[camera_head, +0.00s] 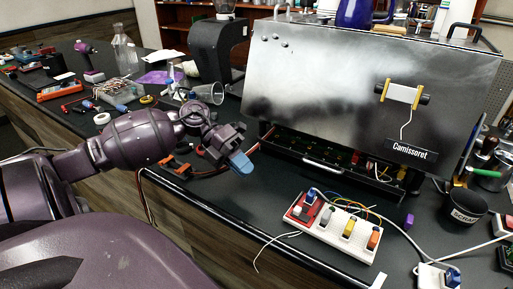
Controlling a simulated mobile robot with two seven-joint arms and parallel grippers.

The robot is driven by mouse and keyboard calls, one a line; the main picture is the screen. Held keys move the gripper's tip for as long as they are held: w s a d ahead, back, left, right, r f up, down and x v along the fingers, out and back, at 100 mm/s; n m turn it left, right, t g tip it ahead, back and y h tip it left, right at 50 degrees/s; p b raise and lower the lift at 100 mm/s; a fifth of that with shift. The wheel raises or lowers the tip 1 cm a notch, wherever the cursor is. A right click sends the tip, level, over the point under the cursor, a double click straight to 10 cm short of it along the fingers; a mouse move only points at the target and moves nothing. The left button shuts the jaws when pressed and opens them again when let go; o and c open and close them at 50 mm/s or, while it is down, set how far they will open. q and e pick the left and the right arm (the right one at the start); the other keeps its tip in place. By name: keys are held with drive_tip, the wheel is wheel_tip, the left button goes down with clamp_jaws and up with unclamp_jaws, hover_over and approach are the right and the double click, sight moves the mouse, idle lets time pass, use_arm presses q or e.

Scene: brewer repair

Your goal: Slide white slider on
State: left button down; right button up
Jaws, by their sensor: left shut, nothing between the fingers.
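A white board (340,243) with a row of sliders lies on the dark bench in front of the machine. A pale, whitish slider (326,217) stands on it, left of a yellow slider (349,228) and an orange slider (374,239). Whether the pale slider is on or off is too small to tell. My left gripper (241,163), with a blue fingertip, is shut and empty. It is above the bench, up and left of the board, apart from it. My right gripper is not in view.
A metal-panelled machine (340,80) labelled "Camissoret" stands behind, its open lower tray (335,160) showing electronics. Loose wires run around the board. A black scrap cup (466,208) stands to the right. Bare bench lies left of the board.

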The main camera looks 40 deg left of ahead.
sight(296, 207)
use_arm(q)
drive_tip(key=x, duration=0.7)
drive_tip(key=r+x, duration=0.1)
drive_tip(key=x, duration=0.2)
drive_tip(key=shift+w+d+f, duration=0.1)
drive_tip(key=shift+w+d, duration=0.05)
drive_tip(key=shift+d, duration=0.5)
drive_tip(key=shift+w+d, duration=0.1)
drive_tip(key=shift+d, duration=0.6)
drive_tip(key=shift+w+d, duration=0.2)
drive_tip(key=shift+d, duration=1)
drive_tip(key=shift+a, duration=0.1)
